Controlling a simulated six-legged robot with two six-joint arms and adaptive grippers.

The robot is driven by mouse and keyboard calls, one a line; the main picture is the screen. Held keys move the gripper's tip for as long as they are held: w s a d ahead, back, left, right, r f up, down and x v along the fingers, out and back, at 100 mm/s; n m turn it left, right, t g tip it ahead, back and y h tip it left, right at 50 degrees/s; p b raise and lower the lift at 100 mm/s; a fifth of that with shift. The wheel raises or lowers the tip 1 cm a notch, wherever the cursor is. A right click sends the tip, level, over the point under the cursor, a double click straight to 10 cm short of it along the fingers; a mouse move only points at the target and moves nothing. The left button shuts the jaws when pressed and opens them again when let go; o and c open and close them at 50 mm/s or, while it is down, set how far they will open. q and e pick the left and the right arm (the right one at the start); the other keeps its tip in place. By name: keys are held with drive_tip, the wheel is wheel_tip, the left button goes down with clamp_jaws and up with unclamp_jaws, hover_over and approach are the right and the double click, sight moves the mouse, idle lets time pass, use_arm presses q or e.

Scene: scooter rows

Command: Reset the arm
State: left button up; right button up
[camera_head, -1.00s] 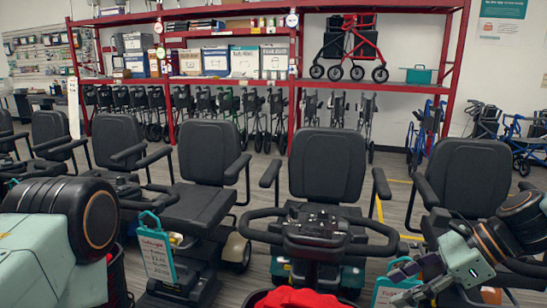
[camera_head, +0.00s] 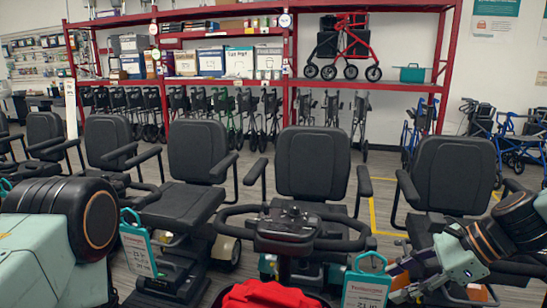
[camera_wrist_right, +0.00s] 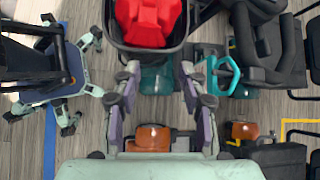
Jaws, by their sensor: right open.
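My right arm (camera_head: 490,238) comes in from the right edge of the head view, bent, with teal and black links. My right gripper (camera_head: 398,282) is at its lower left end, by a teal price tag. In the right wrist view the right gripper (camera_wrist_right: 160,90) is open and empty, with purple-grey fingers apart over the floor. My left arm (camera_head: 58,235) shows as a large black joint and teal link at the lower left. The left gripper is out of view.
A scooter (camera_head: 312,165) with black seat and handlebar stands ahead, others beside it. A red item (camera_head: 268,295) lies in a dark basket in front, also in the right wrist view (camera_wrist_right: 150,22). A teal price tag (camera_head: 366,283) hangs near my right gripper. Red shelves (camera_head: 290,85) stand behind.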

drive_tip(key=s+d+f+n+t+h, duration=0.1)
drive_tip(key=s+f+n+h, duration=0.25)
drive_tip(key=f+n, duration=0.3)
drive_tip(key=s+d+f+n+t+h, duration=0.1)
drive_tip(key=s+f+n+h, duration=0.1)
drive_tip(key=f+n+h, duration=0.35)
drive_tip(key=s+a+f+n+g, duration=0.1)
drive_tip(key=s+f+n, duration=0.1)
drive_tip(key=s+f, duration=0.3)
drive_tip(key=s+a+f+n+g, duration=0.1)
drive_tip(key=s+f, duration=0.4)
drive_tip(key=s, duration=0.5)
drive_tip(key=s+a+f+n+g+y, duration=0.1)
drive_tip(key=s+f+n+g, duration=0.2)
drive_tip(key=s, duration=0.5)
drive_tip(key=shift+a+f+n, duration=0.4)
drive_tip(key=shift+f+n, duration=0.4)
drive_tip(key=shift+f, duration=0.1)
